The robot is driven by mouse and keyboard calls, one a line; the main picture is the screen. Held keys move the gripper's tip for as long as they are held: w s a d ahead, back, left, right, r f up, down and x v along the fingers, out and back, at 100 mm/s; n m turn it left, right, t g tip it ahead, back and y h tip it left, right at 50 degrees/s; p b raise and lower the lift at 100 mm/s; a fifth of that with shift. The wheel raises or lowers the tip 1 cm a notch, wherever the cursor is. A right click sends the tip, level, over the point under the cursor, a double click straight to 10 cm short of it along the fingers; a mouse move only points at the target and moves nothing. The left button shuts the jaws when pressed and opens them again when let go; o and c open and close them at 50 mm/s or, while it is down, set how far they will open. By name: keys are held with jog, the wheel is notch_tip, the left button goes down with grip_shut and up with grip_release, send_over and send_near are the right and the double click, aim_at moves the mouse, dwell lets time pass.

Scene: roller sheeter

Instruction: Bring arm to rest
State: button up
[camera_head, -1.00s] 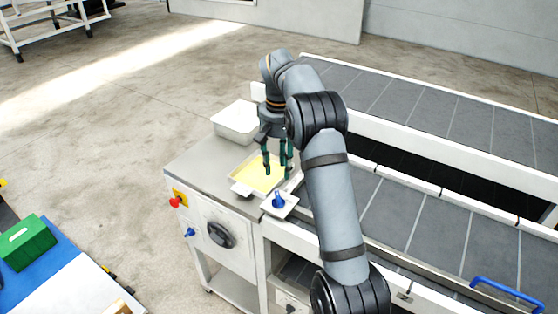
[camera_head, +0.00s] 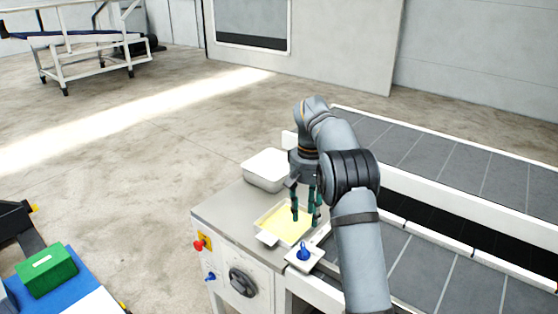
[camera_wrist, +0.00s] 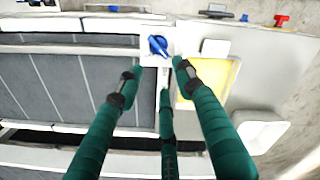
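My gripper (camera_head: 307,207) hangs from my bent grey arm with its green fingers pointing down, over the right side of a shallow tray with a yellow inside (camera_head: 272,223). In the wrist view my gripper (camera_wrist: 159,75) has its fingers spread apart with nothing between them. Its fingertips appear above the machine top, between the yellow tray (camera_wrist: 215,80) and the grey belt. I cannot tell the exact height of the fingertips above the surface.
A blue knob (camera_head: 303,251) on a white plate stands close to my gripper. A white bin (camera_head: 266,170) sits behind the tray. Grey belts (camera_head: 440,150) lie to the right. A red button (camera_head: 199,245) is on the machine front. A green box (camera_head: 46,270) sits at lower left.

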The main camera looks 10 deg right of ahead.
notch_tip(320, 180, down, 12)
jog(key=shift+r, duration=0.1)
dwell(0.4)
dwell(0.3)
